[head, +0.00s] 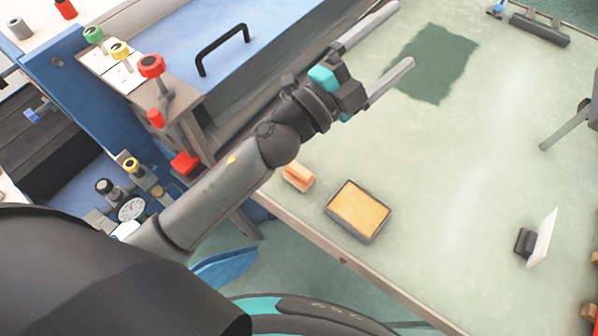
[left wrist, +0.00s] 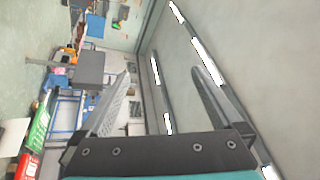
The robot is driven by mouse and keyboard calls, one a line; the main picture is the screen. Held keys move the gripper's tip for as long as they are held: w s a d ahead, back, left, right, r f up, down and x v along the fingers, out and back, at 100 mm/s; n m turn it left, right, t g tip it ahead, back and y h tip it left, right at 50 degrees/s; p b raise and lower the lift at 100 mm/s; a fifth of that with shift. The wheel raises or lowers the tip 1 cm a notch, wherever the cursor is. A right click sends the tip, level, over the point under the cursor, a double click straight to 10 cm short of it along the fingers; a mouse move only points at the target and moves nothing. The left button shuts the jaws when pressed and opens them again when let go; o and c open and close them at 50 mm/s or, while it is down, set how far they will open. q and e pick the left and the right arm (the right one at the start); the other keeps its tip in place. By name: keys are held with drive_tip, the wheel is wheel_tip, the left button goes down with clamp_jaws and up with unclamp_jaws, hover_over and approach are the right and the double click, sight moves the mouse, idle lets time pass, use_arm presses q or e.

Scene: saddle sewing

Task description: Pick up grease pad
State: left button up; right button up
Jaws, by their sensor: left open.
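A yellow-orange pad (head: 358,208) lies in a shallow dark-rimmed tray near the table's front-left edge; I take it for the grease pad. My left gripper (head: 402,36) is open and empty, up and to the right of the pad, with its fingers pointing to the upper right. In the left wrist view its two fingers (left wrist: 165,88) stand wide apart with nothing between them; the pad is not in that view. At the right edge of the head view, a grey finger-like part (head: 565,130) seems to belong to my right gripper; most of it is cut off.
A small orange block (head: 298,177) lies left of the tray. A blue machine with a black handle (head: 222,48) and coloured knobs stands at the left. A dark green patch (head: 432,62) lies on the pale table (head: 460,190). A white plate on a dark base (head: 538,240) stands at right.

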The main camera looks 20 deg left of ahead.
use_arm(q)
drive_tip(key=s+d+m+g+h, duration=0.45)
drive_tip(key=d+m+g, duration=0.3)
drive_tip(key=m, duration=0.25)
drive_tip(key=m+g+y+p, duration=0.1)
drive_tip(key=m+g+y, duration=0.9)
drive_tip(key=y, duration=0.8)
hover_over(299, 169)
wheel_tip(299, 169, down, 21)
drive_tip(key=shift+h, duration=0.25)
wheel_tip(299, 169, down, 8)
drive_tip(key=b, duration=0.3)
drive_tip(key=shift+a+b, duration=0.1)
drive_tip(key=shift+b, duration=0.3)
drive_tip(key=shift+f+b, duration=2.75)
drive_tip(key=shift+f, duration=0.55)
drive_tip(key=shift+r, duration=0.1)
